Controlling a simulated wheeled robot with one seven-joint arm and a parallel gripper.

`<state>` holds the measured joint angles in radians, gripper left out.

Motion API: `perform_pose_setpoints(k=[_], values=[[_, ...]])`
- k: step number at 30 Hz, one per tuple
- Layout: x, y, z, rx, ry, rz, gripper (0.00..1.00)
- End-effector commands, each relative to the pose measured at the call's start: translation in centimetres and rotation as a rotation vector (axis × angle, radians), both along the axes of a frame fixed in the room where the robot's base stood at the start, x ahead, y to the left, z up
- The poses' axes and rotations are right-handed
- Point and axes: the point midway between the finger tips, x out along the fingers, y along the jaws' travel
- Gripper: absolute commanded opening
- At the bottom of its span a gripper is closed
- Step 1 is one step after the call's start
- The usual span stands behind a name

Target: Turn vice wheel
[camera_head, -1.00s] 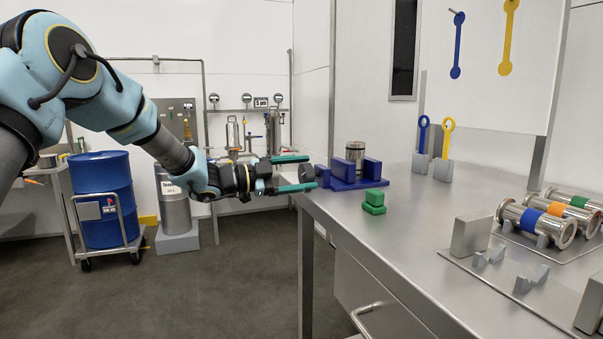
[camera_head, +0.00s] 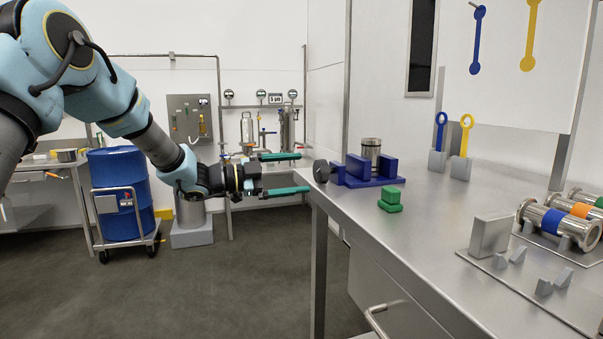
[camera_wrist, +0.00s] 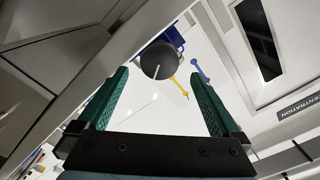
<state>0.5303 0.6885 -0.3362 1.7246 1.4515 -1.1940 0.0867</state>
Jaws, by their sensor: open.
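The blue vice (camera_head: 363,174) stands at the left edge of the steel bench, with a metal cylinder (camera_head: 371,152) upright between its jaws. Its dark round wheel (camera_head: 321,171) sticks out to the left, past the bench edge. My gripper (camera_head: 305,173) is open, its two green fingers pointing at the wheel from the left and apart from it. In the wrist view the wheel (camera_wrist: 158,60) lies ahead, between and beyond the fingertips of my gripper (camera_wrist: 165,82). A light line crosses the wheel's face. Most of the vice is hidden behind the wheel there.
A green block (camera_head: 390,200) sits in front of the vice. The steel bench (camera_head: 420,235) also bears grey stands, upright blue and yellow tools (camera_head: 465,136) and flanged pipe pieces (camera_head: 556,224). A blue drum (camera_head: 122,196) on a trolley stands on the floor at left.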

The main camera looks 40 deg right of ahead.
Motion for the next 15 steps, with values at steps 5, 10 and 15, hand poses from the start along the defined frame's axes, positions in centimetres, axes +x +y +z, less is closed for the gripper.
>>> perform_pose_setpoints(k=[5,10,15], values=[[0.5,1.1,0.2,-0.002,-0.001,0.0,1.0],[1.0,2.1,0.3,-0.004,0.0,-0.001,1.0],[1.5,3.1,0.3,-0.005,0.0,-0.001,1.0]])
